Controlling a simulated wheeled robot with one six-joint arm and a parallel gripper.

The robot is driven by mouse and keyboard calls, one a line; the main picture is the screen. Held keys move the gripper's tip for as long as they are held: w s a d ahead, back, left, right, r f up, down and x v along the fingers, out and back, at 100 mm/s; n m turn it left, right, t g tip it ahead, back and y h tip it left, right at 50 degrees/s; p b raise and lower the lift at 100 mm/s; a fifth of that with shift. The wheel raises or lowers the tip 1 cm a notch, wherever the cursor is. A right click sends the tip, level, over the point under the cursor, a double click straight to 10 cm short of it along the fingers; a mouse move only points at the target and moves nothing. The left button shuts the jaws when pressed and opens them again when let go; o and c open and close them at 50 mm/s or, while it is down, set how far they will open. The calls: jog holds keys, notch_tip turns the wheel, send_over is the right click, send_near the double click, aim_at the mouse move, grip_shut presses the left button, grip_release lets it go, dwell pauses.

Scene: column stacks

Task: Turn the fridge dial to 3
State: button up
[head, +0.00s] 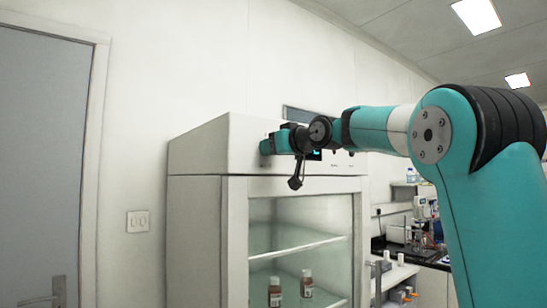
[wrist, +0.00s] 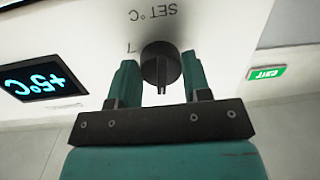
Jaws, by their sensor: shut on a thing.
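The fridge (head: 207,150) is a white cabinet with a glass door and a control panel along its top front. Its dial (wrist: 161,64) is a small dark round knob on the white panel, under upside-down "SET °C" lettering in the wrist view. My gripper (wrist: 158,72) has its two teal fingers on either side of the dial and is shut on it. In the head view my gripper (head: 266,147) is at the panel and hides the dial. One mark shows left of the dial; the other numbers and the dial's setting cannot be read.
A lit display (wrist: 43,82) reading +5°C, upside down, is left of the dial in the wrist view. Small brown bottles (head: 275,291) stand inside the fridge. A grey door (head: 40,160) is at left.

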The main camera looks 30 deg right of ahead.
jog(key=shift+n+b, duration=0.45)
jog(key=shift+n, duration=0.25)
jog(key=o, duration=0.9)
jog(key=shift+s+d+r+b, duration=0.25)
jog(key=shift+s+b, duration=0.45)
jog(key=shift+s, duration=2.15)
jog(key=shift+s+d+r+b, duration=0.25)
jog(key=shift+s+b, duration=0.5)
jog(key=shift+s, duration=2.15)
jog(key=shift+s+d+r+b, duration=0.2)
jog(key=shift+s+b, duration=0.5)
jog(key=shift+s, duration=2.15)
